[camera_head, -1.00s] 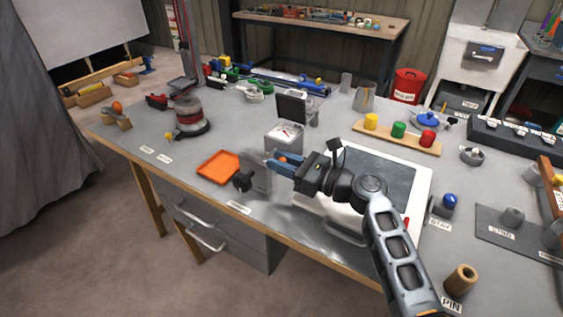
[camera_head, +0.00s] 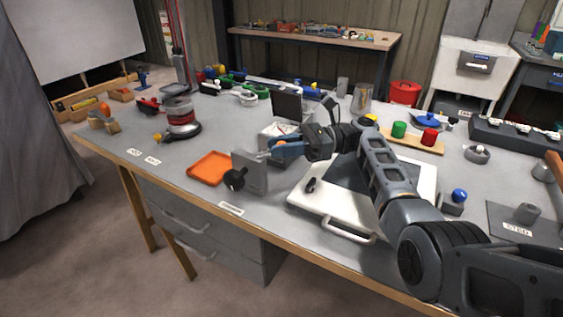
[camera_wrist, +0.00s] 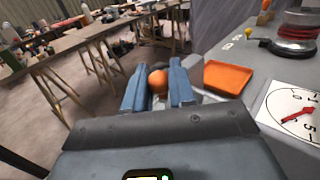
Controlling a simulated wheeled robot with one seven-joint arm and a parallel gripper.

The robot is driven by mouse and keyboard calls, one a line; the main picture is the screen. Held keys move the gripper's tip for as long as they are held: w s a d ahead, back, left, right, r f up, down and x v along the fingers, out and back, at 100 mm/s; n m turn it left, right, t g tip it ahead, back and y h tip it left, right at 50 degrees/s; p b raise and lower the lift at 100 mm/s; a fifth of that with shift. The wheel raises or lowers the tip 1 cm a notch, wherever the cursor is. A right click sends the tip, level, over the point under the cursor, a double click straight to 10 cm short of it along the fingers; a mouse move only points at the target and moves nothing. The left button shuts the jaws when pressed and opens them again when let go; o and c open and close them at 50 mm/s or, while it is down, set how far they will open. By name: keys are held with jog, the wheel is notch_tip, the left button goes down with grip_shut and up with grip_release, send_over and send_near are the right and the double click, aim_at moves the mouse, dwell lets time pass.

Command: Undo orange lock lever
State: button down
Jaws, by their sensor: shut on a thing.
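The orange lock lever shows as a round orange knob (camera_wrist: 158,80) between my blue fingers in the wrist view. My gripper (camera_head: 269,152) is shut on it.
An orange tray (camera_head: 209,168) lies left of the block. A dial box (camera_head: 278,131) with a raised dark lid (camera_head: 287,106) stands close behind my gripper. A white-framed panel (camera_head: 310,205) lies under my arm. Bench surface left of the tray is mostly clear.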

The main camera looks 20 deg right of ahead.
jog(key=shift+w+d+f+n+g+b, duration=0.1)
jog(key=shift+w+n+g+b, duration=0.25)
jog(key=shift+g+b, duration=0.5)
jog(key=shift+w+f+n+g+b, duration=0.1)
jog(key=shift+n+g+b, duration=0.45)
jog(key=shift+g+b, duration=0.25)
jog(key=shift+r+g+b, duration=0.15)
jog(key=shift+g+b, duration=0.1)
jog(key=shift+b, duration=0.05)
jog(key=c, duration=1)
grip_release()
jog(key=shift+w+d+b, duration=0.2)
jog(key=shift+d+b, duration=1.5)
jog(key=shift+d, duration=2.2)
